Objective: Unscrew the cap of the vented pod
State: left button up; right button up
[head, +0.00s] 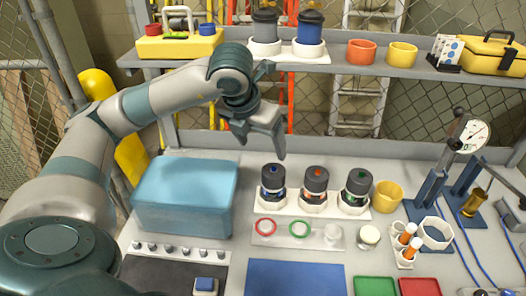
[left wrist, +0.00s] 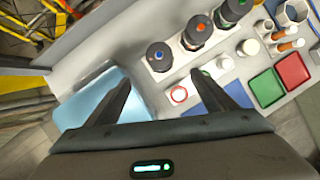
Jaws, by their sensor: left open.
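Three dark-capped pods stand upright in a white holder (head: 312,206) on the bench. One has a blue top mark (head: 273,182), one an orange mark (head: 315,181), one a green mark (head: 356,187). I cannot tell which is vented. In the left wrist view the blue-marked pod (left wrist: 160,57) is nearest, with the orange-marked pod (left wrist: 198,32) beyond it. My left gripper (head: 262,145) is open and empty, above and a little behind the blue-marked pod, apart from it. Its two fingers also show in the left wrist view (left wrist: 162,85). My right gripper is not in view.
A blue box (head: 185,195) stands left of the pods. A white plate with red (head: 265,227) and green (head: 299,229) rings lies in front. A yellow cup (head: 387,196) and a press with a gauge (head: 474,136) are on the right. A shelf (head: 340,62) crosses behind.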

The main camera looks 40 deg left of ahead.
pick_arm(q)
jog(key=f, duration=0.2)
jog(key=p, duration=0.2)
send_near(272, 172)
jog(key=p+x, duration=0.3)
jog(key=x, duration=0.6)
jog(key=shift+w+f, duration=0.1)
jog(key=shift+f, duration=0.2)
jog(key=shift+w+f+p, duration=0.2)
jog(key=shift+f+p, duration=0.15)
jog(key=shift+f, duration=0.2)
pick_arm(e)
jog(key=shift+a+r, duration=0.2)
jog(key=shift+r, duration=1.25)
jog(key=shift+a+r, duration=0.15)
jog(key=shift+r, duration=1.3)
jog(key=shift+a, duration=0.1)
pick_arm(q)
jog(key=shift+c, duration=0.3)
jog(key=c, duration=1)
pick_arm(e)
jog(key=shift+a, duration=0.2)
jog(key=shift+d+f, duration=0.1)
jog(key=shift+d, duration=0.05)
